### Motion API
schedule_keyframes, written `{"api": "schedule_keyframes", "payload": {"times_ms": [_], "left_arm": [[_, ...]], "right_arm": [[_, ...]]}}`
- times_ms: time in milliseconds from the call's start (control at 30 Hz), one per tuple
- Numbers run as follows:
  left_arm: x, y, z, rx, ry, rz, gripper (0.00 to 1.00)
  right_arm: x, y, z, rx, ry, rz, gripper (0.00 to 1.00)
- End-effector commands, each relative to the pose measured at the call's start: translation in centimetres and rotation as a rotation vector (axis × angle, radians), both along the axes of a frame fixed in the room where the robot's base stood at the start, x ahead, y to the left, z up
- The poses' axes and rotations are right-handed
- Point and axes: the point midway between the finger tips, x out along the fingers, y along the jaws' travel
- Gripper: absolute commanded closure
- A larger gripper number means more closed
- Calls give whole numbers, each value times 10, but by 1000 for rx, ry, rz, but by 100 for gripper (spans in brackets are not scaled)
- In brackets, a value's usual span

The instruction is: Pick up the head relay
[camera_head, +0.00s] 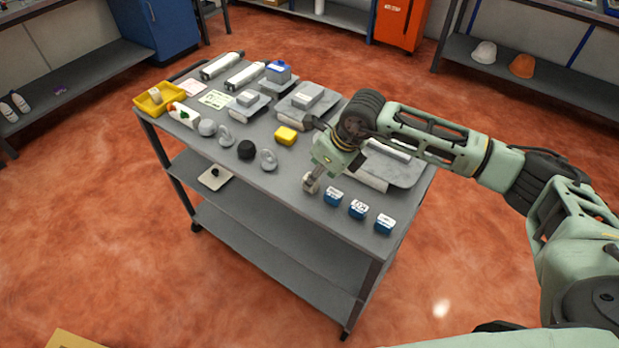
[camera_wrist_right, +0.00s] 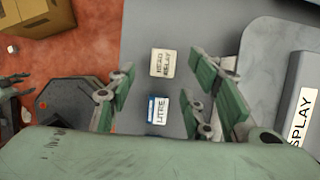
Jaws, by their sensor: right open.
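The head relay (camera_wrist_right: 163,63) is a small beige block with a printed label, lying on the grey tabletop in the right wrist view. My right gripper (camera_wrist_right: 162,76) is open, with one finger on each side of the relay and a gap to both. In the head view my right gripper (camera_head: 314,181) points down near the table's front edge. It partly hides a small pale block (camera_head: 309,186) there, which appears to be the relay. Dark jointed parts at the wrist view's left edge may be my left gripper (camera_wrist_right: 12,88); its jaws are unclear.
Blue blocks with white labels (camera_head: 333,195) stand in a row beside the relay; one reads LITRE (camera_wrist_right: 158,112). A grey display part (camera_wrist_right: 270,75) lies close to the right finger.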

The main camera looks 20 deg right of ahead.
Motion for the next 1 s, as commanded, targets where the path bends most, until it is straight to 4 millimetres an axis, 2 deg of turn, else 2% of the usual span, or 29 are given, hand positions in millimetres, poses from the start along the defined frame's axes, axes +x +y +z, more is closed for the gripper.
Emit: {"api": "schedule_keyframes", "payload": {"times_ms": [133, 300, 600, 1000], "left_arm": [[1, 0, 18, 0, -1, 0, 54], [1, 0, 24, 0, -2, 0, 54], [1, -1, 23, -1, -2, -1, 54], [1, -1, 23, -2, -3, -1, 54]], "right_arm": [[8, 4, -16, 0, 4, -1, 53], [15, 8, -38, 0, 2, -1, 53], [16, 10, -44, 1, 0, 0, 53], [17, 10, -44, 1, 0, 0, 88]]}}
